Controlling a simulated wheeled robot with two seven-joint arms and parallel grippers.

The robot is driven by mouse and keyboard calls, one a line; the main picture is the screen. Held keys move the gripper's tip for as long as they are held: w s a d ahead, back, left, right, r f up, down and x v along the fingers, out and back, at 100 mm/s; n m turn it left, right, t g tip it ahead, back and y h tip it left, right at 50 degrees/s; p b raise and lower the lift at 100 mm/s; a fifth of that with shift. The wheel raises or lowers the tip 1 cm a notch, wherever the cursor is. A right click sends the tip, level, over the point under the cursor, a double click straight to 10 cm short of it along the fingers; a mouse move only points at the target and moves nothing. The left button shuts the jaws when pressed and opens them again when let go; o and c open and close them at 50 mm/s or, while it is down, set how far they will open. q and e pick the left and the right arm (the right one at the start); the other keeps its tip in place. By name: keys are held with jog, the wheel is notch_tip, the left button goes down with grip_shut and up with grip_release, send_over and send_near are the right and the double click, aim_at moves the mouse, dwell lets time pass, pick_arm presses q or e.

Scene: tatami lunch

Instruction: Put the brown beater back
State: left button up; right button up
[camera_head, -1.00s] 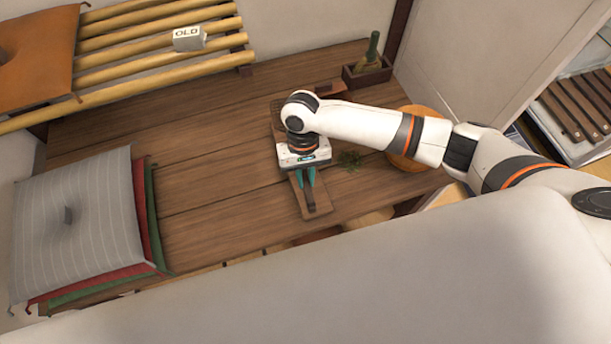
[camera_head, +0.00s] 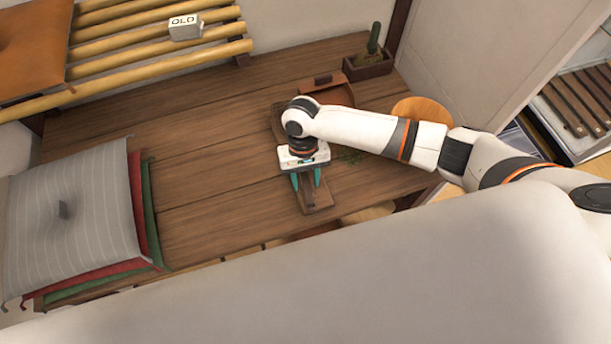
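A flat brown wooden piece, seemingly the brown beater (camera_head: 317,199), lies on the brown wooden table (camera_head: 215,190). My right gripper (camera_head: 307,184) is above it, pointing down, with its two teal fingers apart on either side of the narrow dark part. I see no grip on it. Another brown part (camera_head: 279,112) shows behind my wrist; my arm hides whether it belongs to the same piece. My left gripper is not in view.
Grey, red and green cushions (camera_head: 75,215) are stacked at the left. The table's middle left is clear.

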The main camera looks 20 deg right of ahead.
jog(key=v, duration=1.2)
